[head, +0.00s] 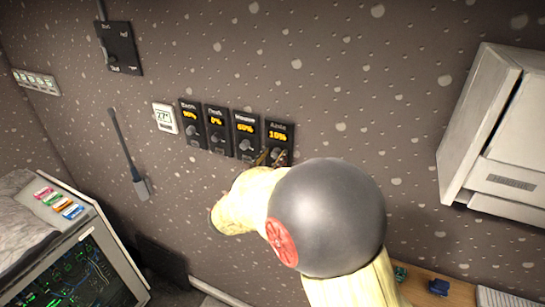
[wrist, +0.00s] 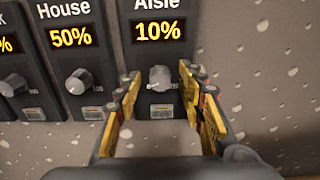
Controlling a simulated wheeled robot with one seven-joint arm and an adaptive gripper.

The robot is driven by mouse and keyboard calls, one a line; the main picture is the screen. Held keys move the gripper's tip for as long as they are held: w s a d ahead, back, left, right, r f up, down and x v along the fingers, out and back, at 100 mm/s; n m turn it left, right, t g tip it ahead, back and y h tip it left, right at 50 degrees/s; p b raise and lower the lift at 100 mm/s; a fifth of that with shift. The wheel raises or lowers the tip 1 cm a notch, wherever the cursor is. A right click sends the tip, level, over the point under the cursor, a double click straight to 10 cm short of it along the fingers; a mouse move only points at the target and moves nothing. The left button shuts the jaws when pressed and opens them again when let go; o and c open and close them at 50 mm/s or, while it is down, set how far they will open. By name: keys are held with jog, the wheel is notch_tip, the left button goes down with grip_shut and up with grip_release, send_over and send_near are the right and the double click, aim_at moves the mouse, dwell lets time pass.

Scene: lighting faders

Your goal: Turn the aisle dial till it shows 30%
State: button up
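The aisle fader (wrist: 157,50) is a dark panel on the wall, labelled "Aisle", with a lit yellow display reading 10%. Its grey dial (wrist: 160,78) sits below the display. In the head view the aisle panel (head: 279,132) is the rightmost of the row, its lower part hidden by my gripper. My gripper (wrist: 160,105) has yellow fingers spread on either side of the dial in the wrist view, with gaps visible between the fingers and the knob. It also shows small at the panel in the head view (head: 269,157).
The house fader (wrist: 72,37), reading 50% in the wrist view, is directly left, with its own knob. A white wall cabinet (head: 480,120) hangs at right.

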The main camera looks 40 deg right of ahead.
jog(key=shift+c, duration=1.3)
grip_shut()
